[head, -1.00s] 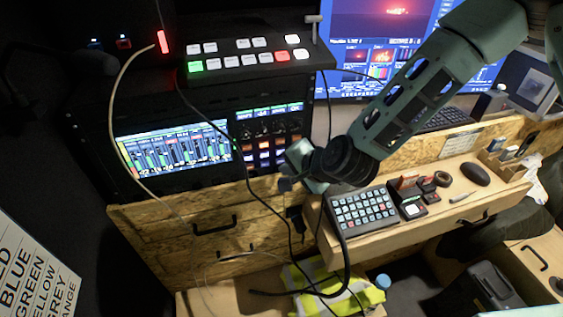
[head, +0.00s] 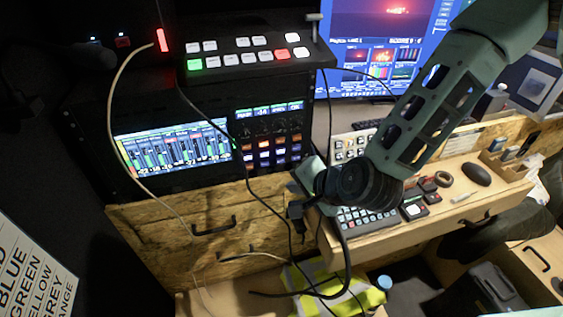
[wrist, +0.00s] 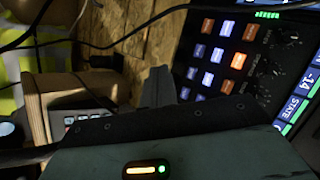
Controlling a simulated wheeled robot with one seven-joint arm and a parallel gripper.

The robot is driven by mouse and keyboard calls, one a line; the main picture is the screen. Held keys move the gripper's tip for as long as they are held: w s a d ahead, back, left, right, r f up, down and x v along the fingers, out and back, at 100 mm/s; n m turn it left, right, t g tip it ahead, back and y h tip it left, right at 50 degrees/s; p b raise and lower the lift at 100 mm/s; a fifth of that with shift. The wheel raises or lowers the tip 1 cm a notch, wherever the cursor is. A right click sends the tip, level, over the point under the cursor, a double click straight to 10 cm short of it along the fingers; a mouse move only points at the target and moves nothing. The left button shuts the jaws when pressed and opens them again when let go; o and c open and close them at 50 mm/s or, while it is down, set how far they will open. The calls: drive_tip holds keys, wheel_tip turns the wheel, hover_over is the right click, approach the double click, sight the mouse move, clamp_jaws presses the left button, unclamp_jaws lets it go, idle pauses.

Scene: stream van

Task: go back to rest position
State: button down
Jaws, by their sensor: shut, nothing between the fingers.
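My gripper (head: 297,210) is at the end of my green arm in the head view, in front of the wooden panel just left of the desk's keypad (head: 366,218). It is shut and empty. In the wrist view my gripper's closed fingers (wrist: 158,88) point toward the wooden panel and the edge of the rack unit with lit buttons (wrist: 222,55). My wrist hides part of the keypad in the head view.
A black switcher panel (head: 250,60) with lit buttons stands above the audio screen (head: 175,150). Loose cables (head: 262,205) hang close to my gripper. A hi-vis vest (head: 335,295) lies below. A mouse (head: 476,174) is on the desk at the right.

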idle(0.4)
drive_tip(key=s+d+r+n+g+h, duration=0.2)
drive_tip(key=s+d+r+n, duration=0.1)
drive_tip(key=s, duration=0.4)
drive_tip(key=s+d+r+n+g+h, duration=0.1)
drive_tip(key=s+d+r+n+g, duration=0.2)
drive_tip(key=s+n, duration=0.4)
drive_tip(key=s+d+r+n+g+h, duration=0.2)
drive_tip(key=s+d+r+n, duration=0.2)
drive_tip(key=s+r, duration=0.3)
drive_tip(key=shift+s+d+n+g+h, duration=0.2)
drive_tip(key=shift+d+n+g+h, duration=0.1)
drive_tip(key=shift+n, duration=0.5)
drive_tip(key=shift+a, duration=0.2)
